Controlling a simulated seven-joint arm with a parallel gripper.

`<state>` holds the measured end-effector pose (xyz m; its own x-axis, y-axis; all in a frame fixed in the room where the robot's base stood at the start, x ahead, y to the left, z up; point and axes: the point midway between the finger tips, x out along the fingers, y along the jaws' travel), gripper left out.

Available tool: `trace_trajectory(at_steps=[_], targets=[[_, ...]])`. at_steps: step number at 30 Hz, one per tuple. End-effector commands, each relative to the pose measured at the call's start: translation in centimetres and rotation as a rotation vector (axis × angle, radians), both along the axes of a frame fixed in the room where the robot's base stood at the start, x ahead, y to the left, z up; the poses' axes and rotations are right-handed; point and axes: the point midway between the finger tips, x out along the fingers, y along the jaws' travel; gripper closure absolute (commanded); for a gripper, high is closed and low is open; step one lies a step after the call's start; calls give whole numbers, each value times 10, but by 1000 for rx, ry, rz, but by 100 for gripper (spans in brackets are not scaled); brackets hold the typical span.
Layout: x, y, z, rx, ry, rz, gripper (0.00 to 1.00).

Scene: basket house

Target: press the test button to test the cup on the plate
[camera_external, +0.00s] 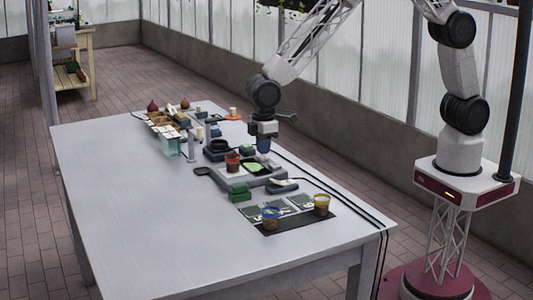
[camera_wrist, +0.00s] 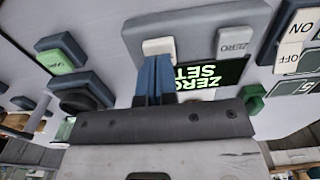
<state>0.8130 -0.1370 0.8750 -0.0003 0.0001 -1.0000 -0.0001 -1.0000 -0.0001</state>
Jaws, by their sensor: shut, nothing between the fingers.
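My gripper (camera_external: 263,146) is shut and empty, its blue fingers pointing down over the far side of a grey device. In the wrist view the fingertips (camera_wrist: 156,58) are at a pale button (camera_wrist: 158,46) on that device; I cannot tell if they touch it, and no label on it is readable. A second button (camera_wrist: 235,40) reads ZERO. A dark display (camera_wrist: 222,72) shows green upside-down text, ZERO and SET. A terracotta cup (camera_external: 232,162) stands on a pale plate (camera_external: 228,171) at the device's left.
A green-topped button (camera_wrist: 55,61) is on another block in the wrist view. ON and OFF keys (camera_wrist: 298,24) are at the right. Two cups (camera_external: 270,217) (camera_external: 321,203) stand on a dark mat (camera_external: 290,226). The table's left and front are clear.

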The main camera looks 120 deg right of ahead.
Motion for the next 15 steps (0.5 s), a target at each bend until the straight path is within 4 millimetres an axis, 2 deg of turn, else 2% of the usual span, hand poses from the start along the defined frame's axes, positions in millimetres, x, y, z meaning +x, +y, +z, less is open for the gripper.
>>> trace_trajectory(at_steps=[15], targets=[[0, 0, -11, 0, 0, 0, 100]])
